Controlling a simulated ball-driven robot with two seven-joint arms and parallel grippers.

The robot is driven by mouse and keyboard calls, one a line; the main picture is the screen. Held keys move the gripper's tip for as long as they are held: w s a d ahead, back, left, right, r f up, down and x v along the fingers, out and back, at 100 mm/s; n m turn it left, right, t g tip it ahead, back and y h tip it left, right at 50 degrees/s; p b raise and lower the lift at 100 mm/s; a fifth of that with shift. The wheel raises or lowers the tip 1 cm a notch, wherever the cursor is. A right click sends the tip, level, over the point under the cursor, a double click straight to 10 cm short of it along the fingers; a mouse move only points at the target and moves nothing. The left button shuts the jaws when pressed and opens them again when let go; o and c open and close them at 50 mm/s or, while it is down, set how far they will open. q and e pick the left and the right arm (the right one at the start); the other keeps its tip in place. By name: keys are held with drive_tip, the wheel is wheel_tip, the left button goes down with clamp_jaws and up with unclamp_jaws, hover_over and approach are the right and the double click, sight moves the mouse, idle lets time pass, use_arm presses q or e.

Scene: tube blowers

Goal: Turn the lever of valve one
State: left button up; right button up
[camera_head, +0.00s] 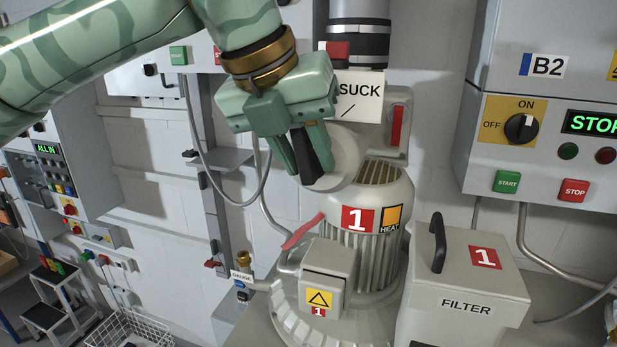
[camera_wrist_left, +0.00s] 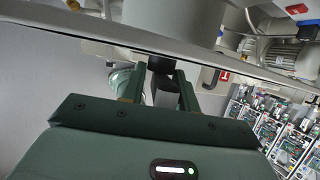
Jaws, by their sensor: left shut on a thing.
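My left gripper (camera_head: 304,168) reaches in from the upper left in the head view. It is shut on a black lever (camera_head: 306,153), which slants down to the right between the two green fingers. A pale round valve body (camera_head: 346,155) sits right beside and behind the fingers, under the SUCK sign (camera_head: 361,98). The gripper hides part of the lever and its pivot. No valve number can be read at the lever. In the left wrist view the black lever (camera_wrist_left: 161,80) shows between the fingers (camera_wrist_left: 160,82). My right gripper is not in view.
Blower one (camera_head: 370,215) stands below, with a red lever (camera_head: 303,232) on its left. The filter box (camera_head: 465,285) with a black handle stands front right. Control cabinet B2 (camera_head: 550,120) hangs at the right. A hanging grey cable (camera_head: 225,195) loops left of the gripper.

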use_arm(q)
drive_tip(key=shift+w+a+f+n+g+h+b, duration=0.1)
drive_tip(key=shift+a+n+g+h+b, duration=0.1)
drive_tip(key=shift+h+b, duration=1)
drive_tip(key=shift+a+f+n+g+h+b, duration=0.15)
drive_tip(key=shift+h+b, duration=0.6)
drive_tip(key=shift+b, duration=0.9)
drive_tip(key=shift+w+a+n+g+h+b, duration=0.1)
drive_tip(key=shift+a+n+g+h+b, duration=0.15)
drive_tip(key=shift+h+b, duration=0.95)
drive_tip(key=shift+y, duration=0.25)
drive_tip(key=o, duration=0.6)
drive_tip(key=shift+s, duration=0.15)
